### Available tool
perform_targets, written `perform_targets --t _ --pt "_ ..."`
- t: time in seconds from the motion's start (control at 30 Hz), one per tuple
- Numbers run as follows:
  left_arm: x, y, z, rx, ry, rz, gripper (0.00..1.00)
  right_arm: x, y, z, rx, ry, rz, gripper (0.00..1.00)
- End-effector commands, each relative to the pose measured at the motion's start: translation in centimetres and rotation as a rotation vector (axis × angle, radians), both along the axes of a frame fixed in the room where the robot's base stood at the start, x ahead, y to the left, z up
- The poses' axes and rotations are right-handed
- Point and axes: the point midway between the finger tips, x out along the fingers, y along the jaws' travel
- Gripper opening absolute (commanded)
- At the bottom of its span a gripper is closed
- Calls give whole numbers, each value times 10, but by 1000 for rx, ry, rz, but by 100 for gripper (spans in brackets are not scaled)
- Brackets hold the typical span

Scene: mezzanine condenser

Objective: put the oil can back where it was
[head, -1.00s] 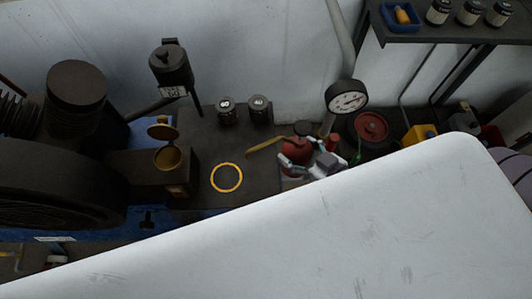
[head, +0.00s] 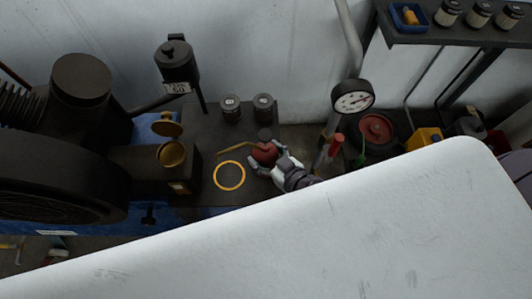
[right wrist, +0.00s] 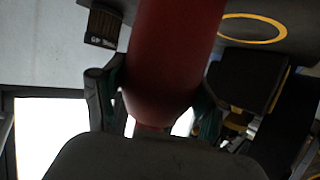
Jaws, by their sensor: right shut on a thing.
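The red oil can (head: 265,153) with its thin brass spout is in my right gripper (head: 268,163), just right of a yellow ring (head: 229,176) marked on the dark top of the stand. In the right wrist view, the can (right wrist: 175,60) fills the middle, with a finger of the gripper (right wrist: 160,100) on each side. The yellow ring (right wrist: 254,28) shows at the upper right there, beside the can and empty. I cannot tell how high the can is above the surface. My left gripper is not in view.
Two dark weights (head: 231,107) stand behind the ring. An open brass cup (head: 172,153) is on its left. A pressure gauge (head: 353,98) and a red-lidded pot (head: 376,129) stand to the right. A large white surface (head: 330,230) covers the foreground.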

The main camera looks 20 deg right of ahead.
Motion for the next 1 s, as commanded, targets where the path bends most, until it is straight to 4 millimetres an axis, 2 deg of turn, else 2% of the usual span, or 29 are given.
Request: perform_targets --t 0.3,0.33,0.47,0.83,1.0 --pt "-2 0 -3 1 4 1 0 1 0 -1 2 -3 0 4" --pt "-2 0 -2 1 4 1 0 0 -1 -2 0 0 -1 77" --pt "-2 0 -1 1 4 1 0 0 -1 -2 -1 1 -1 97" --pt "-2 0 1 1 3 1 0 0 0 2 -1 -1 0 97" --pt "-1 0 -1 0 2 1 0 -19 -7 7 0 3 -1 97"
